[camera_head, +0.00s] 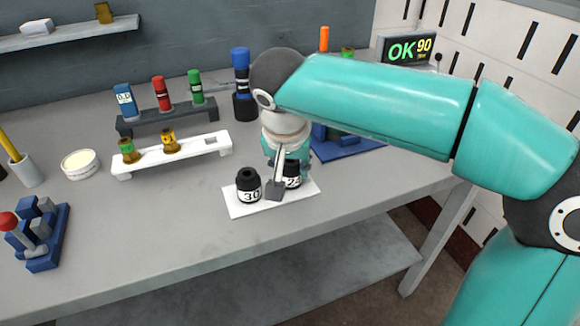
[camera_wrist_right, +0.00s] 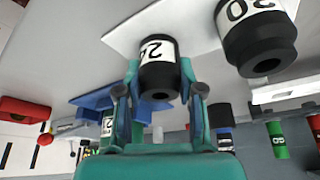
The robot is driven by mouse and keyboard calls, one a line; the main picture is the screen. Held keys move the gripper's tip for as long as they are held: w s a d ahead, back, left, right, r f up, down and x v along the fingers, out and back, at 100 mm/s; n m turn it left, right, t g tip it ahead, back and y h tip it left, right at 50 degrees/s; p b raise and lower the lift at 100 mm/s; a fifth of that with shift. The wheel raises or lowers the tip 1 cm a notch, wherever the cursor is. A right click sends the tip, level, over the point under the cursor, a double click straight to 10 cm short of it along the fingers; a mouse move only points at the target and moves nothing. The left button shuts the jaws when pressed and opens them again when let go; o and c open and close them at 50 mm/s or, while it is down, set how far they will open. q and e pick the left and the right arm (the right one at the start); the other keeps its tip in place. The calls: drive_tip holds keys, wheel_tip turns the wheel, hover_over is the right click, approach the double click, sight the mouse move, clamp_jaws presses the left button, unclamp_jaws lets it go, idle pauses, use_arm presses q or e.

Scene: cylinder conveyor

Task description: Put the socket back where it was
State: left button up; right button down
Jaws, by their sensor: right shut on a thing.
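The black socket (camera_head: 292,178) with a white label reading 24 is at the right part of a small white plate (camera_head: 240,210), partly hidden behind a finger in the head view. My right gripper (camera_head: 280,188) is shut on it from behind. In the right wrist view the socket (camera_wrist_right: 157,75) sits between the two fingers (camera_wrist_right: 159,92). I cannot tell whether it rests on the plate or hangs just above it. A second black socket (camera_head: 249,186), labelled 30, stands upright on the plate's left part; it also shows in the right wrist view (camera_wrist_right: 258,40). My left gripper is not in view.
A white rack (camera_head: 200,156) with two small vials and a dark rack (camera_head: 150,126) with coloured tubes stand behind. A blue fixture (camera_head: 35,240) stands front left, another blue stand (camera_head: 350,150) behind my right gripper. A lit screen (camera_head: 408,49) reads OK 90. The table front is clear.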

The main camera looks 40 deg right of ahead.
drive_tip(key=c, duration=0.7)
unclamp_jaws()
drive_tip(key=shift+r, duration=0.15)
drive_tip(key=p+v, duration=0.2)
drive_tip(key=v, duration=0.9)
drive_tip(key=shift+s+a+r+p, duration=0.15)
drive_tip(key=shift+a+r+p, duration=0.05)
drive_tip(key=shift+r+p, duration=0.2)
